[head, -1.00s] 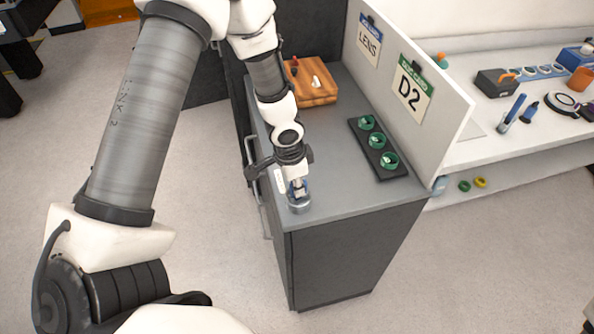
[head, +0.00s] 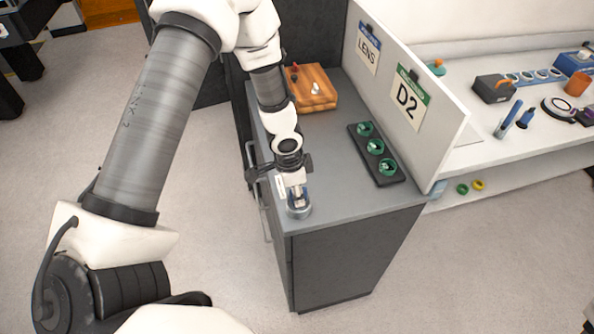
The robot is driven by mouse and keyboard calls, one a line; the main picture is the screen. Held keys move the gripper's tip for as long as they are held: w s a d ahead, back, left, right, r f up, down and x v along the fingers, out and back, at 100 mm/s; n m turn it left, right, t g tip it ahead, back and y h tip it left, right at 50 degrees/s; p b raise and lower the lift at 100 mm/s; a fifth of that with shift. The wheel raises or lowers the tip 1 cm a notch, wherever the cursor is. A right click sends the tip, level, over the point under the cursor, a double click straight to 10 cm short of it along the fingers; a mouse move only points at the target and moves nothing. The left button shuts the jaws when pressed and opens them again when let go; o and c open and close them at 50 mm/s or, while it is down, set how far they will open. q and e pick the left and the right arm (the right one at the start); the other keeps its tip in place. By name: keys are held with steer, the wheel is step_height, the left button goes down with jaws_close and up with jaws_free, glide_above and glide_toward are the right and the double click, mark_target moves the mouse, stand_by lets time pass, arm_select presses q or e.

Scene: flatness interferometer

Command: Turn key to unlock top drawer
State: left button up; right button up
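The grey cabinet (head: 335,258) stands in the middle, with its top clear to see. Handle bars (head: 266,222) show along its left side, so its drawer fronts are seen only edge-on. A small round metal piece (head: 299,211) sits on the cabinet top near the front left corner. My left gripper (head: 297,196) points down right over this piece, with its fingers at it. The fingers are too small to tell whether they are open or shut on it. I cannot make out a key. My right gripper is not in view.
On the cabinet top are a black tray (head: 394,181) with green rings and a wooden board (head: 316,101). A white panel with LENS and D2 signs (head: 410,98) stands along the right. Beyond it, a white bench (head: 480,150) holds tools.

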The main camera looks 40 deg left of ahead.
arm_select(q)
step_height(320, 180, up, 12)
steer(key=s+a, duration=0.1)
stand_by(0.5)
step_height(320, 180, up, 8)
steer(key=p, duration=0.5)
steer(key=shift+s+a, duration=0.35)
steer(key=shift+s, duration=0.1)
steer(key=shift+f, duration=0.2)
